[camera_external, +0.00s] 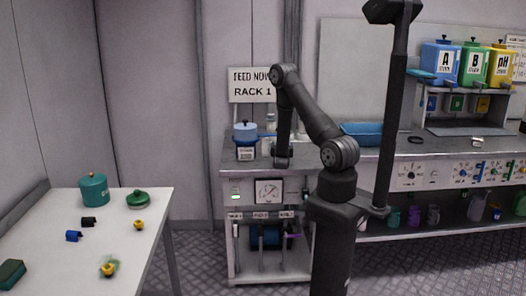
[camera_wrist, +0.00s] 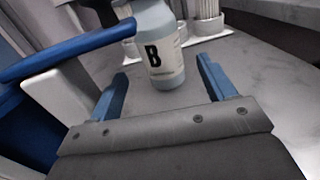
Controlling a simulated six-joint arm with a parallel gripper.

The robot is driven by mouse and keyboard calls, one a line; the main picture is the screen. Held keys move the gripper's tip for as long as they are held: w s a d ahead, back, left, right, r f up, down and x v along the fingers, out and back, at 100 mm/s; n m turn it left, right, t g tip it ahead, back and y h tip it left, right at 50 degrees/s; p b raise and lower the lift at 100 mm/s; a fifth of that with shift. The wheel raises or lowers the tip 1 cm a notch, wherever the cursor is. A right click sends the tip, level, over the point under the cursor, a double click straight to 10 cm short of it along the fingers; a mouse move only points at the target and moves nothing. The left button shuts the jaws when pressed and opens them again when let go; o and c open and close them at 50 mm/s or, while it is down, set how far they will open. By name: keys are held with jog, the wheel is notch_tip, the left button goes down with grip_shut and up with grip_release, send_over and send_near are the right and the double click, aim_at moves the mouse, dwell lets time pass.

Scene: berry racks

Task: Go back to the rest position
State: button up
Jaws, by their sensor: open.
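My gripper (camera_wrist: 162,68) is open, with its two blue fingers spread apart in the wrist view. A pale bottle (camera_wrist: 166,75) with a white label marked "B" stands upright on the grey counter beyond the fingers, in line with the gap. Nothing is held. In the external view my arm is folded up and over, and my gripper (camera_external: 282,162) hangs low at the front of the counter under the RACK 1 sign (camera_external: 253,86). The fingers are too small to make out there.
A blue bar (camera_wrist: 65,52) crosses the upper left of the wrist view, near the left finger. White ribbed parts (camera_wrist: 207,18) stand behind the bottle. A blue-lidded pot (camera_external: 246,130) stands on the counter. A white table (camera_external: 60,235) at left holds several small items.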

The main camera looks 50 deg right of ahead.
jog(key=shift+v, duration=1.05)
jog(key=x, duration=1.2)
jog(key=shift+d+f, duration=0.15)
jog(key=shift+d, duration=0.05)
jog(key=shift+s+a+r, duration=0.25)
jog(key=shift+s+r, duration=0.1)
jog(key=shift+r, duration=0.15)
jog(key=shift+s+a+r, duration=0.25)
jog(key=shift+s+r, duration=0.15)
jog(key=shift+r, duration=0.05)
jog(key=shift+s+a, duration=0.25)
jog(key=shift+s, duration=0.1)
